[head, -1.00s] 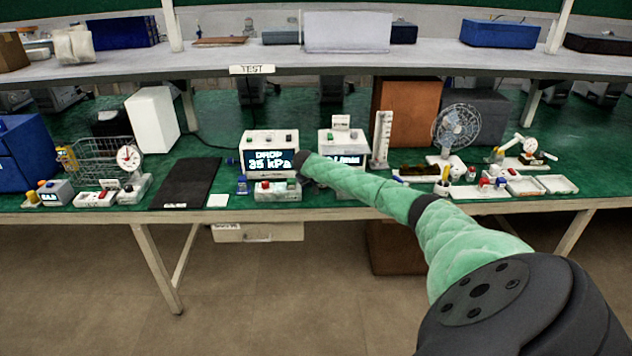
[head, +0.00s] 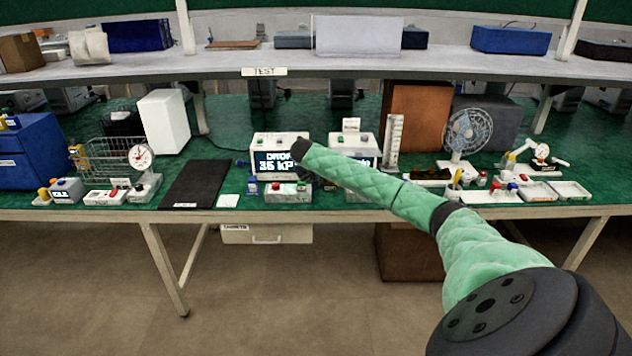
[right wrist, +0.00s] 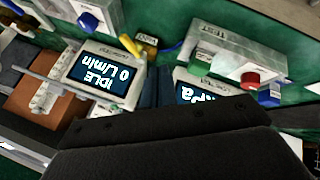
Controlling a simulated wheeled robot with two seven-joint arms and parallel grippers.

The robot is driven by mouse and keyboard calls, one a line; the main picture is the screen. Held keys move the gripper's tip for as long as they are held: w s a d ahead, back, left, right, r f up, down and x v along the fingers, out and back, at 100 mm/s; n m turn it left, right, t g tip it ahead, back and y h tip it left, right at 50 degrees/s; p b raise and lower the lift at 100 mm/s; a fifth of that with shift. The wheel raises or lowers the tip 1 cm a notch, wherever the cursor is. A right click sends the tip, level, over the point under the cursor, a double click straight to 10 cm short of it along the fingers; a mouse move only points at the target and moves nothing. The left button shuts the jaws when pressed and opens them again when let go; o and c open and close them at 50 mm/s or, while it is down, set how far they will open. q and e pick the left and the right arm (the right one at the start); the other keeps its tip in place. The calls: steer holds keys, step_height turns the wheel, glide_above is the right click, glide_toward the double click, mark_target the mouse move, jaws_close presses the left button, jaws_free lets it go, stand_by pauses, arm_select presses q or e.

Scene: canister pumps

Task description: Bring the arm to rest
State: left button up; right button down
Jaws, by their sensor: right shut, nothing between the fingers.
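My right arm in its green sleeve (head: 375,188) reaches in from the lower right over the bench front. Its dark end, with the right gripper (head: 304,156), is in front of the display box (head: 281,141) reading "DROP 35 kPa". The fingers are hard to make out in the head view; the gripper is shut and holds nothing. In the right wrist view a broad dark part of my wrist or gripper fills the bottom. Behind it is the second display box (right wrist: 103,74), reading "IDLE 0 L/min". My left gripper is not in view.
The green bench (head: 228,180) holds a black mat (head: 196,184), a wire basket (head: 105,152), a dial gauge (head: 140,157) and a white box (head: 163,122) at left. A fan (head: 468,131) and white trays (head: 570,190) stand at right. The floor in front is clear.

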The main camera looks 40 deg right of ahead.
steer(key=shift+s+a+r, duration=0.1)
steer(key=shift+a+r, duration=0.05)
steer(key=shift+r, duration=0.1)
